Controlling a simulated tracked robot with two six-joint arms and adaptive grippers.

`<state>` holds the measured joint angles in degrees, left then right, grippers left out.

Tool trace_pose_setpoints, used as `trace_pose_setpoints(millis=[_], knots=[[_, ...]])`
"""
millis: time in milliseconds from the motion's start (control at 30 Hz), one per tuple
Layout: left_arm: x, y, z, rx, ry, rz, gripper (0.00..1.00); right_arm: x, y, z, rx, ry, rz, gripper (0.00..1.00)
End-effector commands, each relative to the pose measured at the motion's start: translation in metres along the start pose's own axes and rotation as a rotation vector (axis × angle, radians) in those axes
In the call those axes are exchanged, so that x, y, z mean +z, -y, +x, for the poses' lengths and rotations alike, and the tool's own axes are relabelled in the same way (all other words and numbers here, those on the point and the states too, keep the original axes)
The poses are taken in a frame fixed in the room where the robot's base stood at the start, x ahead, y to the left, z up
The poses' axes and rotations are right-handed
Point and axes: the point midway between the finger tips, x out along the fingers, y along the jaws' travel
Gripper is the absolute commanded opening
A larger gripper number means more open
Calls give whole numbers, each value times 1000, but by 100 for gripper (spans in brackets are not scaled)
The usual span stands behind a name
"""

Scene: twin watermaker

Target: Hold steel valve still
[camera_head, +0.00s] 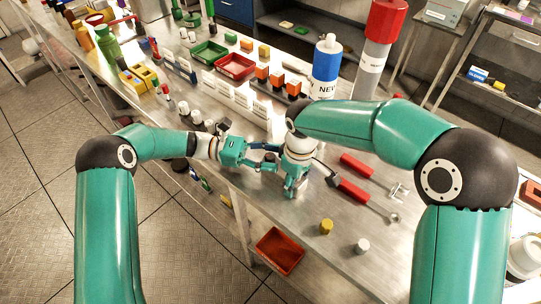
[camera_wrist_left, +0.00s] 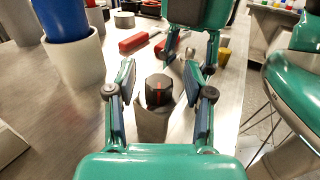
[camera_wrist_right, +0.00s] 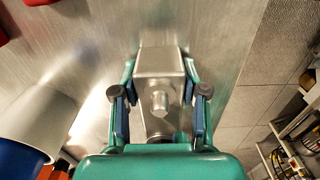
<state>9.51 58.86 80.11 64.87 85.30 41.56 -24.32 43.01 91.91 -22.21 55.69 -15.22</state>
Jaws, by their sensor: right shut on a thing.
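The steel valve shows in the right wrist view as a grey metal block (camera_wrist_right: 160,62) with a round stem pointing at the camera. My right gripper (camera_wrist_right: 160,110) has its blue-padded fingers shut on the block's sides. In the left wrist view a black knob (camera_wrist_left: 159,90) with a red mark sits on the steel body (camera_wrist_left: 153,124). My left gripper (camera_wrist_left: 160,95) is open, with its fingers on either side of the knob and gaps between. In the head view the left gripper (camera_head: 270,157) is close beside the right gripper (camera_head: 295,188), and the arms largely hide the valve.
Two red-handled tools (camera_head: 356,165) lie right of the grippers. A yellow cylinder (camera_head: 326,227) and a white one (camera_head: 361,246) stand near the front edge. A blue-and-white bottle (camera_head: 327,65) and a red-topped cylinder (camera_head: 372,65) stand behind. A red tray (camera_head: 280,250) is below the bench.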

Motion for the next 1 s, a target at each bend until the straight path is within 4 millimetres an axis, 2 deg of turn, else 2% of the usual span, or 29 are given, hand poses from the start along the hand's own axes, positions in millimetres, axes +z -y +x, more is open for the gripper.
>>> trace_pose_setpoints(millis=[267, 700, 1000], knots=[[-1, -1, -8, 4, 0, 1, 52, 0, 0, 1, -1, -1, 0, 0], [-2, -1, -69, 2, 0, 0, 52, 0, 1, 1, -2, 0, 0, 0], [-2, -1, -76, 0, 0, -1, 52, 0, 1, 1, -2, 0, 0, 0]])
